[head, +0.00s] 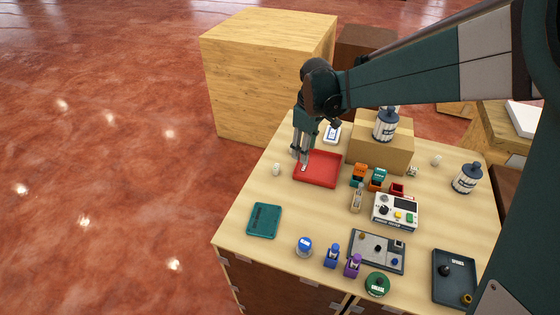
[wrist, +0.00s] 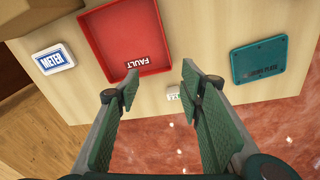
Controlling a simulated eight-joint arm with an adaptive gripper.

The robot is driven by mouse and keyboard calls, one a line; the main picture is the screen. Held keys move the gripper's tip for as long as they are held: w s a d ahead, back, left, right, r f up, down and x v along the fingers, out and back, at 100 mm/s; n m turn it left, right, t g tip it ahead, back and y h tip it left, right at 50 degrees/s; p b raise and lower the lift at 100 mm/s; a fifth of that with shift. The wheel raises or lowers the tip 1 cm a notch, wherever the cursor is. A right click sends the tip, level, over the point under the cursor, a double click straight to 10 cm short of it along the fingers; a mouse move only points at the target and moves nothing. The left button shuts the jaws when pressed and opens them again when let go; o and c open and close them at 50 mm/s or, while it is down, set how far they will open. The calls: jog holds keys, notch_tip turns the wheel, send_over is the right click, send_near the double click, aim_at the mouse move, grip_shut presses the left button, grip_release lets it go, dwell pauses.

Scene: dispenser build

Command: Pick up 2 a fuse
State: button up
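My gripper (head: 300,161) is open and empty over the left edge of the red tray (head: 318,182). In the wrist view its two fingers are spread apart, and the gripper (wrist: 160,84) points at the table's edge beside the tray. A small white piece (head: 276,169) stands left of the tray; it also shows in the wrist view (wrist: 174,93) between the fingers, close to the right one. I cannot tell whether it is a fuse. The red tray (wrist: 124,38) is marked FAULT and looks empty in the wrist view. No piece is clearly readable as a fuse.
A teal tray (head: 264,220) lies front left. A METER pad (wrist: 53,59) lies beside the red tray. A wooden box (head: 381,152) bears a labelled jar (head: 387,125). A meter (head: 396,211), a fixture board (head: 376,251) and a dark tray (head: 455,277) crowd the right side.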

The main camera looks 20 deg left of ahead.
aim_at(276, 166)
jog(key=a+f+n+p, duration=0.1)
jog(key=a, duration=0.2)
jog(key=a+f+n+p, duration=0.1)
jog(key=a+f, duration=0.1)
jog(key=a, duration=0.2)
jog(key=a+f+n+p, duration=0.1)
jog(key=a+f, duration=0.1)
jog(key=a, duration=0.1)
jog(key=shift+w+a+g, duration=0.2)
jog(key=shift+g, duration=0.2)
jog(key=shift+a+f+h, duration=0.3)
jog(key=shift+a+f, duration=0.05)
jog(key=shift+a, duration=0.1)
jog(key=shift+f, duration=0.1)
jog(key=shift+f, duration=1.25)
jog(key=shift+f+p, duration=0.55)
jog(key=shift+f, duration=2.05)
